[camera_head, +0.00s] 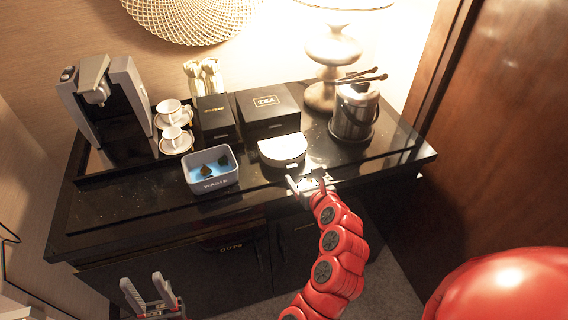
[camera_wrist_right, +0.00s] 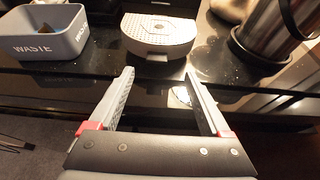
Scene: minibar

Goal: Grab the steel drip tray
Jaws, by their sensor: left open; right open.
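The steel drip tray (camera_head: 283,148) is a pale half-round piece with a perforated top, lying on the black counter between the waste bin and the ice bucket. My left gripper (camera_head: 141,281) is open and empty, low in front of the counter.
A grey waste bin (camera_head: 212,183) stands left of the tray. A steel ice bucket (camera_head: 353,112) with tongs stands to the right. Black boxes (camera_head: 268,106) are behind. Cups (camera_head: 175,140) and a coffee machine (camera_head: 104,95) are at the left. A lamp (camera_head: 331,50) stands at the back.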

